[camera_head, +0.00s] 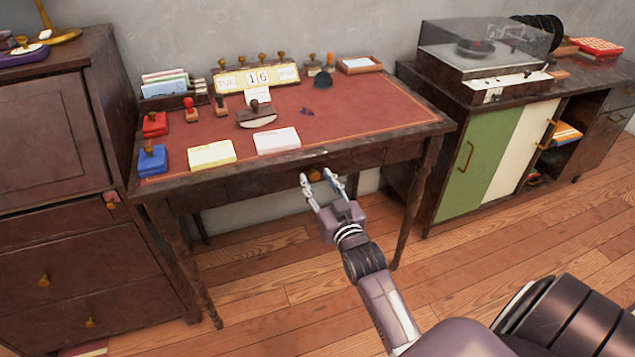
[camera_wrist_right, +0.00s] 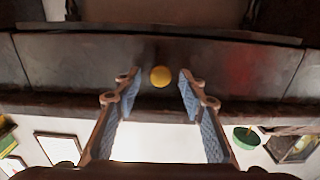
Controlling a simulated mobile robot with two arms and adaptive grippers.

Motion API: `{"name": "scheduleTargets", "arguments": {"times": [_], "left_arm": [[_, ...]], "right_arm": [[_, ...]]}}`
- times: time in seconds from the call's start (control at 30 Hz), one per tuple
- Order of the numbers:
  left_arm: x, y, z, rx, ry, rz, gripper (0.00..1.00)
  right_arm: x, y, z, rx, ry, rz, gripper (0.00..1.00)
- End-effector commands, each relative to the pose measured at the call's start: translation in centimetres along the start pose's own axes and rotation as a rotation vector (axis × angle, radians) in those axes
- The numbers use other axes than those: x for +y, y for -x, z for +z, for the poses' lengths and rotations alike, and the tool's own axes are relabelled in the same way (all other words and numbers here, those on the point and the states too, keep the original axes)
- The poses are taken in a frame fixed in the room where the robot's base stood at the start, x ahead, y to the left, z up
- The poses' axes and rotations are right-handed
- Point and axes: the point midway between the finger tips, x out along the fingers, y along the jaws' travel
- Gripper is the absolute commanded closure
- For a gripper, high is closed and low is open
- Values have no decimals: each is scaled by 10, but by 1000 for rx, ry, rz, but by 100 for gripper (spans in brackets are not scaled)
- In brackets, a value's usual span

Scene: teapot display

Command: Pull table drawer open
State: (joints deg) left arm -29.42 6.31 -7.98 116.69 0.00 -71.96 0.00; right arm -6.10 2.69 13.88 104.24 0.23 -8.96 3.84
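The table (camera_head: 340,115) is a dark wooden desk with a red top and turned legs. Its drawer front (camera_head: 262,183) is under the front edge and looks flush with the frame. A round brass knob (camera_head: 316,175) sits on the drawer front; it also shows in the right wrist view (camera_wrist_right: 160,76). My right gripper (camera_head: 320,178) is open in front of the drawer. In the right wrist view the knob lies between the lines of the two fingers (camera_wrist_right: 158,82), close to their tips, with gaps on both sides. My left gripper is not in view.
The tabletop holds a calendar (camera_head: 257,77), stamps, ink pads and note pads (camera_head: 277,140). A dark cabinet (camera_head: 55,190) stands close at the left. A cabinet with a record player (camera_head: 485,55) stands at the right. The wooden floor (camera_head: 290,275) before the table is clear.

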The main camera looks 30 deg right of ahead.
Motion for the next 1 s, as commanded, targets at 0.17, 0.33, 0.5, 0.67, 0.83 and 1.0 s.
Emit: {"name": "scheduleTargets", "arguments": {"times": [0.17,0.33,0.5,0.67,0.83,1.0], "left_arm": [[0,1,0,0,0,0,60],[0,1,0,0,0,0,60],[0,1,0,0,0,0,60],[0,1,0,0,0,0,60],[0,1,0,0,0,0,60],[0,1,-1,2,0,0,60]], "right_arm": [[0,-1,0,0,0,0,62],[0,-1,0,0,0,0,72],[0,-1,0,0,0,0,91],[0,-1,0,0,0,0,100],[0,-1,0,0,0,0,100],[-1,-5,0,1,0,0,100]]}}
